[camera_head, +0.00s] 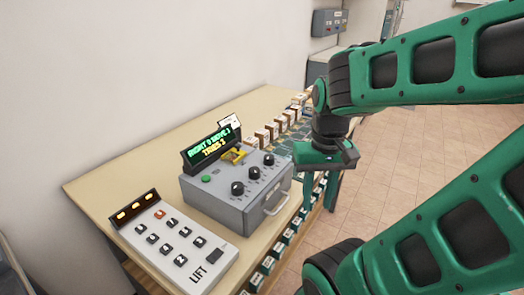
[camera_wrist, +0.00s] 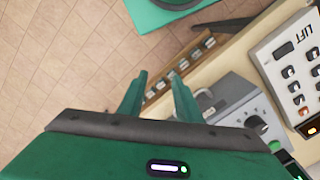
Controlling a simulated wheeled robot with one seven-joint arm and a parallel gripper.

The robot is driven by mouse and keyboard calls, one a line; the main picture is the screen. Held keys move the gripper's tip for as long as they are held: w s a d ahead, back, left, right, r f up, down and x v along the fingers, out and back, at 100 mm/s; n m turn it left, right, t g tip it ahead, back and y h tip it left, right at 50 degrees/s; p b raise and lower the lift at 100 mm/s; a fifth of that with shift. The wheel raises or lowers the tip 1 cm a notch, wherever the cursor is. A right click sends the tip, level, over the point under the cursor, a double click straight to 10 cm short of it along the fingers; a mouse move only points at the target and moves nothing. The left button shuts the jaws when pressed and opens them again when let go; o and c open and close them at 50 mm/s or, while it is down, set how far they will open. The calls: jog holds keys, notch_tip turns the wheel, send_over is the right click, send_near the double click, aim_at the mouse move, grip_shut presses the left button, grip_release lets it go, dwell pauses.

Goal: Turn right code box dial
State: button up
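The grey code box (camera_head: 225,200) stands on the table with three black dials in a row on its top. The right dial (camera_head: 269,159) is the farthest of them in the head view; the middle dial (camera_head: 253,172) and left dial (camera_head: 237,188) are nearer. My gripper (camera_head: 319,196) is to the right of the box, past its handle side, pointing down and touching no dial. In the wrist view, my gripper (camera_wrist: 158,88) has its fingers apart with nothing between them. The box (camera_wrist: 232,92) shows there at the right with one dial (camera_wrist: 256,123); my gripper hides part of the box.
The box has a lit display (camera_head: 212,146), a green button (camera_head: 206,178), a yellow part (camera_head: 234,156) and a front handle (camera_head: 276,204). A LIFT panel (camera_head: 178,250) lies to its left. Several small labelled blocks (camera_head: 272,130) stand behind. Tiled floor (camera_head: 400,170) is open at right.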

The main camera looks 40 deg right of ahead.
jog(key=shift+o, duration=1.8)
jog(key=shift+w+d+r+m, duration=0.2)
jog(key=shift+w+r, duration=0.05)
jog(key=shift+r, duration=0.35)
jog(key=shift+w+d+r+m, duration=0.15)
jog(key=shift+w+r+m, duration=0.1)
jog(key=shift+r, duration=0.35)
notch_tip(320, 180, up, 10)
jog(key=m, duration=0.7)
send_over(269, 156)
notch_tip(269, 156, down, 11)
jog(key=shift+r, duration=0.2)
jog(key=shift+c, duration=0.4)
jog(key=c, duration=1)
jog(key=shift+a, duration=0.2)
jog(key=shift+d+n, duration=0.15)
jog(key=shift+n, duration=0.1)
